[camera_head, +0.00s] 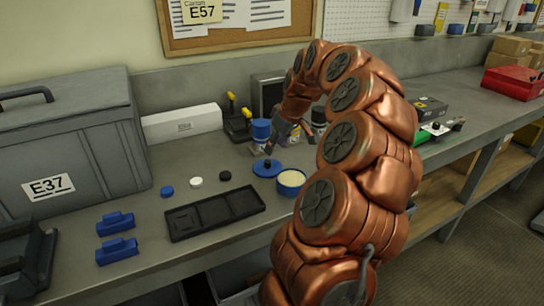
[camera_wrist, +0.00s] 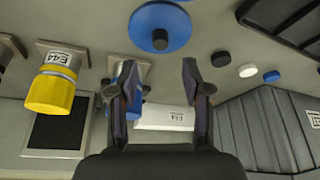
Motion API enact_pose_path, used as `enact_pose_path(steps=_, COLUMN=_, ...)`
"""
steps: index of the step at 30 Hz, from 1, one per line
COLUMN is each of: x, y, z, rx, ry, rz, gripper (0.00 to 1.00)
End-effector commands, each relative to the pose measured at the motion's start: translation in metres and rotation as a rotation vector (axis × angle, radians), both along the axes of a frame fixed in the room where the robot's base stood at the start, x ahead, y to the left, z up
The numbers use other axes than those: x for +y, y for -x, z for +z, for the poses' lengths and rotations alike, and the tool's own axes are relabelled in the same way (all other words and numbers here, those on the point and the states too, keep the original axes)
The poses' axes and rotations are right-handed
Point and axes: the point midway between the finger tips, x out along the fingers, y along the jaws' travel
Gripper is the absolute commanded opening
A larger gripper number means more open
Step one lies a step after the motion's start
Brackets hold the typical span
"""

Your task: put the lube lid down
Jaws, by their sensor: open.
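The lube lid, a round blue disc with a dark knob (camera_head: 267,168), lies on the grey bench just left of an open blue tub (camera_head: 290,190) with pale content. In the wrist view the lid (camera_wrist: 160,20) is at the top middle, beyond my fingertips. My gripper (camera_head: 288,144) is open and empty, apart from the lid, on its far side near the bottles. In the wrist view its two spread fingers (camera_wrist: 159,66) have a clear gap between them. My arm covers the bench right of the tub.
A black compartment tray (camera_head: 215,213) lies in front of the lid. Small blue, white and black caps (camera_head: 196,182) lie to the left. A blue-capped bottle (camera_head: 261,130) stands close behind my gripper. A grey toolbox (camera_head: 70,140) fills the left. Bare bench surrounds the caps.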

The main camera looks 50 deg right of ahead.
Motion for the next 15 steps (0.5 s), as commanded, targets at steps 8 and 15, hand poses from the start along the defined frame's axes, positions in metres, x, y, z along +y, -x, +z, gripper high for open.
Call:
enact_pose_path(steps=8, x=-0.001, y=0.014, z=0.036, rx=-0.002, ry=0.002, rz=-0.001, gripper=0.49)
enact_pose_path(steps=15, x=0.000, y=0.019, z=0.045, rx=0.002, ry=-0.001, rz=0.003, gripper=0.49)
